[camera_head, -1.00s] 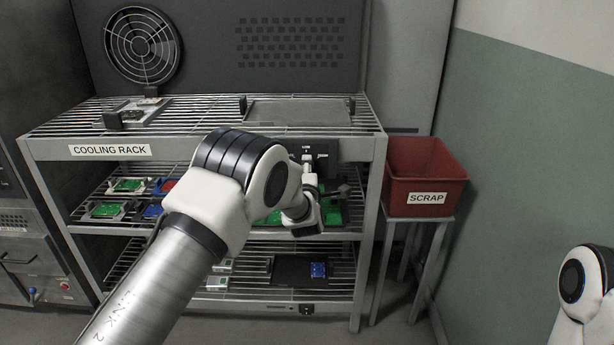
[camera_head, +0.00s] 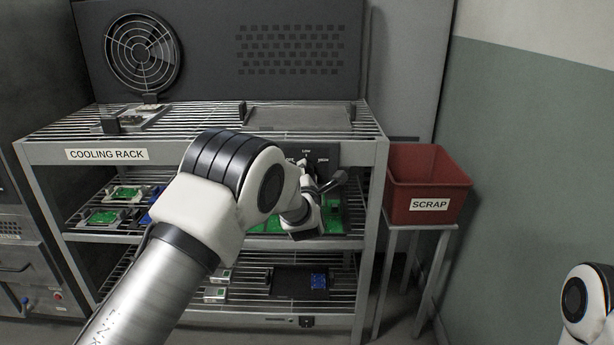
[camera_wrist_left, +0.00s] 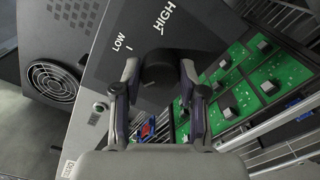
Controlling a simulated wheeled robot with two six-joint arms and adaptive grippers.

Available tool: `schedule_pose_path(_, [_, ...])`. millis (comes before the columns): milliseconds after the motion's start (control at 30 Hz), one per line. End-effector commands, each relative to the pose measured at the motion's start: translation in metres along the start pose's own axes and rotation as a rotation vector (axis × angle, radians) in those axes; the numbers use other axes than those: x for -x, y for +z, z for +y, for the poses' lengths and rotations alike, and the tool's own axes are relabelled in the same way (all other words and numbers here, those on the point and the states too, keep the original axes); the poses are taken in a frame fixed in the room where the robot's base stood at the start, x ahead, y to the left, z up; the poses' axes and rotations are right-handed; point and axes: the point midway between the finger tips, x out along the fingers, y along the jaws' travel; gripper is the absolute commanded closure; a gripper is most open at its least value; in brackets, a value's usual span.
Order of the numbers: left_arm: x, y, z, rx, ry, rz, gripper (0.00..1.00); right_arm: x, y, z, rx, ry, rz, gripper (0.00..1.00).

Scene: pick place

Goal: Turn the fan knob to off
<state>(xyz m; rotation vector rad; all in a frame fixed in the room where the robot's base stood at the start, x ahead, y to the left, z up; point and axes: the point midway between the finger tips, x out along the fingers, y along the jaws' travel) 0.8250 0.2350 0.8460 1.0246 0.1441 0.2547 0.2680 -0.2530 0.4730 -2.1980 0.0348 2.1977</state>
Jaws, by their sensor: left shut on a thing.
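The fan knob (camera_wrist_left: 158,68) is a dark round knob on a dark panel, in the middle of the left wrist view. My left gripper (camera_wrist_left: 160,74) is shut on it, one finger on each side. LOW and HIGH are printed on the panel beyond it; I see no off label and cannot tell which mark the knob points to. In the head view the panel (camera_head: 324,158) sits under the rack's top shelf, and my left arm mostly hides the knob and my left gripper (camera_head: 308,172). My right gripper is out of view.
The cooling rack (camera_head: 200,153) holds green boards on its shelves. The large fan (camera_head: 143,48) is behind it. A red scrap bin (camera_head: 428,180) stands on a stand to the right. In the left wrist view green boards (camera_wrist_left: 262,68) lie right of the knob.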

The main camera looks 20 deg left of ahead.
Motion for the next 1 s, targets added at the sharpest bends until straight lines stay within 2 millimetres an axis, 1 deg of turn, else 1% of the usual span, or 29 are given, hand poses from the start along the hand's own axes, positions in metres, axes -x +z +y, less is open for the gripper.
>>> schedule_pose_path(267, [0.0,0.0,0.001,0.001,0.001,0.0,0.93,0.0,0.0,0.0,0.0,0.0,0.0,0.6])
schedule_pose_path(300, [0.0,0.0,0.001,0.001,0.001,0.0,0.48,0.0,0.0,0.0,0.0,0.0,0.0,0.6])
schedule_pose_path(333, [0.0,0.0,0.001,0.001,0.001,0.0,0.37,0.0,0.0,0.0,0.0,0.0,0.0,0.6])
schedule_pose_path(367, [0.0,0.0,0.001,0.0,0.001,0.0,0.33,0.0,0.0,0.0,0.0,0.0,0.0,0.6])
schedule_pose_path(633, [0.0,0.0,0.0,-0.001,0.0,0.0,0.33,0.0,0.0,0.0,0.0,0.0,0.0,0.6])
schedule_pose_path(733, [0.005,0.0,0.0,-0.001,0.0,0.0,0.33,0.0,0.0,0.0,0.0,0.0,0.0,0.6])
schedule_pose_path(867, [0.027,0.001,0.0,-0.004,-0.002,0.0,0.33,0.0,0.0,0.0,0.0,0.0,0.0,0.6])
schedule_pose_path(1000, [0.064,0.001,0.0,-0.006,-0.002,-0.001,0.33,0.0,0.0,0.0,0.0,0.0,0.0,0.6])
